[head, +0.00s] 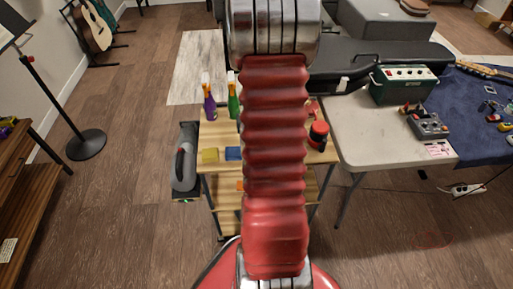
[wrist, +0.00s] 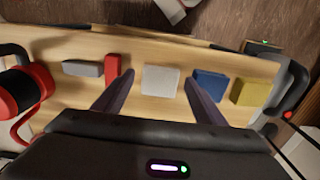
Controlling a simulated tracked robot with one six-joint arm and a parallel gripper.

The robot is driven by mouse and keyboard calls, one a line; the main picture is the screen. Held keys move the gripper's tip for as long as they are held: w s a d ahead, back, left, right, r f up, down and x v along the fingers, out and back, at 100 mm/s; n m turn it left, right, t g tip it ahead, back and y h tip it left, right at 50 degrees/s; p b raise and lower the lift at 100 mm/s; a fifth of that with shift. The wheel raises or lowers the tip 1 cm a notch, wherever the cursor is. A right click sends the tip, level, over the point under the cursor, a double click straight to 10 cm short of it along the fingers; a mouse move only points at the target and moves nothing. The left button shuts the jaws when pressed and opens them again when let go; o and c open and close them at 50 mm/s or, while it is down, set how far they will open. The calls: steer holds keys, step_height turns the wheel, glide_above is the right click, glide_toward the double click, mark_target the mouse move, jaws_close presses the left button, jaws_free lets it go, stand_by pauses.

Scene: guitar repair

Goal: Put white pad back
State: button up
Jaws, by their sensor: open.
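The white pad (wrist: 160,80) lies on the wooden cart top (wrist: 60,98) in the wrist view, between and just beyond my two fingertips. My gripper (wrist: 149,84) is open and empty, with one dark finger on each side of the pad's near part. I cannot tell how high the fingers are above the wood. In the head view my red arm hides the pad and my gripper.
In the wrist view, a red block (wrist: 112,68) and grey block (wrist: 83,68) lie left of the pad. A blue pad (wrist: 209,85) and yellow pad (wrist: 250,91) lie right. A black-and-red canister (wrist: 20,90) stands left. Spray bottles (head: 233,100) stand at the cart's back.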

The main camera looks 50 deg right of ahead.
step_height(320, 180, up, 12)
steer(key=shift+f, duration=0.15)
stand_by(0.3)
stand_by(0.7)
steer(key=w+a+r+n+t+h, duration=0.1)
steer(key=w+a+r+n, duration=0.1)
steer(key=a+r, duration=0.5)
steer(key=w+a+r+n+t, duration=0.1)
steer(key=w+a+r+n, duration=0.15)
steer(key=a, duration=0.85)
steer(key=s+a+r+n+t, duration=0.1)
steer(key=s+a+r+n, duration=0.1)
steer(key=a, duration=0.7)
steer(key=s+a+r+n+t+y, duration=0.1)
steer(key=s+a+r+n+t, duration=0.1)
steer(key=a, duration=0.7)
step_height(320, 180, up, 2)
steer(key=shift+s+a+r+n+t, duration=0.1)
steer(key=shift+s+a+n+t, duration=0.15)
steer(key=shift+s+n, duration=0.65)
steer(key=shift+s+m, duration=0.25)
